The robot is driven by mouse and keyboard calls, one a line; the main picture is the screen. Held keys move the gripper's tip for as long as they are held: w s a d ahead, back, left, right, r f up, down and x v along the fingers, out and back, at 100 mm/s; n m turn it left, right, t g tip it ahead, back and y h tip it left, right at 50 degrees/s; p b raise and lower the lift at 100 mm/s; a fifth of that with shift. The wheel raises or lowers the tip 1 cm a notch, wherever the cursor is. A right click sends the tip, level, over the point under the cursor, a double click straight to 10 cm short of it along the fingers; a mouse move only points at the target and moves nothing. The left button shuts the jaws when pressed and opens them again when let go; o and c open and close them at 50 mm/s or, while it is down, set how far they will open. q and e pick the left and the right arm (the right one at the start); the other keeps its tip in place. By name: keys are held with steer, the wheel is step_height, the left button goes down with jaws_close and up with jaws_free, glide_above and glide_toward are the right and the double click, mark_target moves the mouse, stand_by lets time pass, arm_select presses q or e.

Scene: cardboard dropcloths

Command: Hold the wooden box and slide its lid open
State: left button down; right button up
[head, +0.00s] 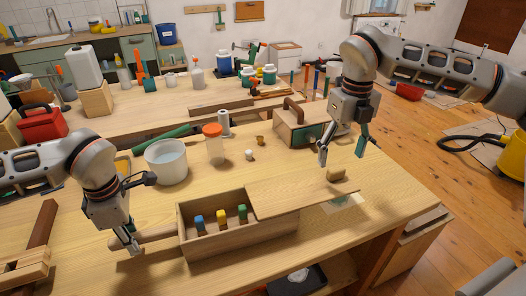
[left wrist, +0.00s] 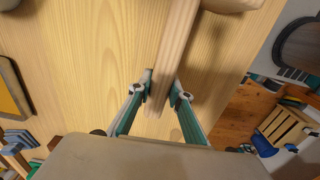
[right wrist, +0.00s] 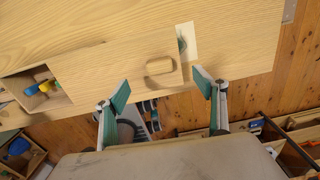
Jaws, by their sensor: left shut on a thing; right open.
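The wooden box (head: 222,245) sits on the workbench, its left part open, with blue, yellow and green pieces (head: 221,219) inside. Its flat lid (head: 285,194) extends out to the right, with a small wooden knob (head: 337,174) near the far end. The knob also shows in the right wrist view (right wrist: 160,66). My left gripper (head: 134,246) is shut on the wooden handle (left wrist: 174,55) at the box's left end. My right gripper (head: 341,156) is open and empty above the knob, its fingers apart on either side of it and not visibly touching it.
Behind the box stand a white pot (head: 166,163), an orange-capped jar (head: 214,146) and a wooden case with a handle (head: 292,126). A wooden clamp-like tool (head: 28,262) lies at the left. The bench top right of the lid is mostly clear.

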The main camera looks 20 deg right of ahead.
steer(key=shift+r, duration=0.65)
arm_select(q)
steer(key=c, duration=1.8)
jaws_free()
steer(key=shift+o, duration=0.5)
steer(key=shift+r, duration=0.1)
arm_select(e)
steer(key=shift+r, duration=0.1)
arm_select(q)
steer(key=shift+r+p, duration=2.65)
steer(key=shift+r, duration=1.3)
arm_select(e)
step_height(320, 180, up, 7)
steer(key=shift+t, duration=0.3)
arm_select(q)
steer(key=shift+f, duration=0.1)
arm_select(e)
steer(key=shift+s, duration=0.1)
